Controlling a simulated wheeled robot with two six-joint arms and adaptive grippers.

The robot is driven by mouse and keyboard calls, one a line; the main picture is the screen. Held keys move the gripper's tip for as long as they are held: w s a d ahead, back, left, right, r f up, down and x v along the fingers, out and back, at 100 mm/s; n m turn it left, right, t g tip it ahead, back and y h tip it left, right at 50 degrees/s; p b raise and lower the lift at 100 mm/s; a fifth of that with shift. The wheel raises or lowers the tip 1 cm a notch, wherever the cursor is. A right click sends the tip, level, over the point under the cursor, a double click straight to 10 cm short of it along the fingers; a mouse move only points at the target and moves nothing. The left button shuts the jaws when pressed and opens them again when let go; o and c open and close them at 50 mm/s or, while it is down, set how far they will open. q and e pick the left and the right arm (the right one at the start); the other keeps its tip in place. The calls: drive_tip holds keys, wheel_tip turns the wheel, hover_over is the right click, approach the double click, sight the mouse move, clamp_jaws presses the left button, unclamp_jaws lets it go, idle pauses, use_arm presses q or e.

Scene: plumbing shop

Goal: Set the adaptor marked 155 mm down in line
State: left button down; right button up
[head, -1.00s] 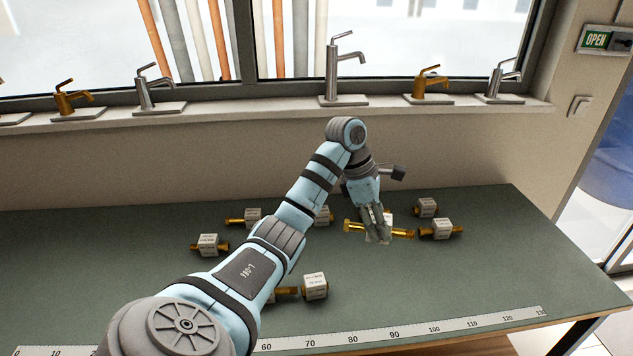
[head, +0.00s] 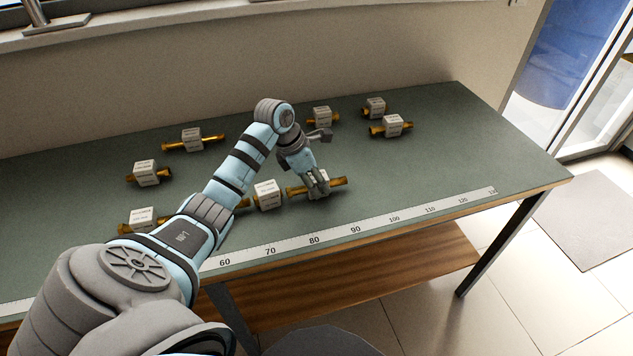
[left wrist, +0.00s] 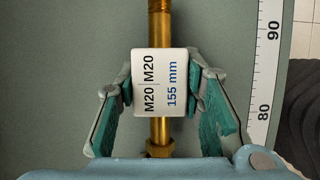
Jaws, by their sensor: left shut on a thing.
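The adaptor marked 155 mm is a long brass fitting (head: 338,182) with a white label block around its middle. In the left wrist view its block (left wrist: 152,68) reads M20 | M20 and 155 mm. My left gripper (head: 317,192) is shut on this block, one finger on each side. The adaptor lies roughly along the ruler, just behind it, low over the bench or on it; I cannot tell which. Another adaptor (head: 268,195) sits just to its left, close to its end. A further adaptor (head: 143,219) is farther left in this front row. My right gripper is not in view.
A white ruler (head: 335,238) runs along the front edge of the green bench (head: 430,170). Behind stand other adaptors: two at the back left (head: 190,140) (head: 145,172) and several at the back right (head: 392,126). The bench right of the held adaptor is clear.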

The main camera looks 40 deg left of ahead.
use_arm(q)
drive_tip(key=shift+f, duration=0.2)
drive_tip(key=shift+f, duration=0.15)
drive_tip(key=c, duration=1.1)
unclamp_jaws()
drive_tip(key=shift+r, duration=0.4)
drive_tip(key=v, duration=1.1)
drive_tip(key=shift+s+a+r+p, duration=0.1)
drive_tip(key=shift+s+r+p, duration=0.05)
drive_tip(key=shift+r+p, duration=0.2)
drive_tip(key=shift+f, duration=0.1)
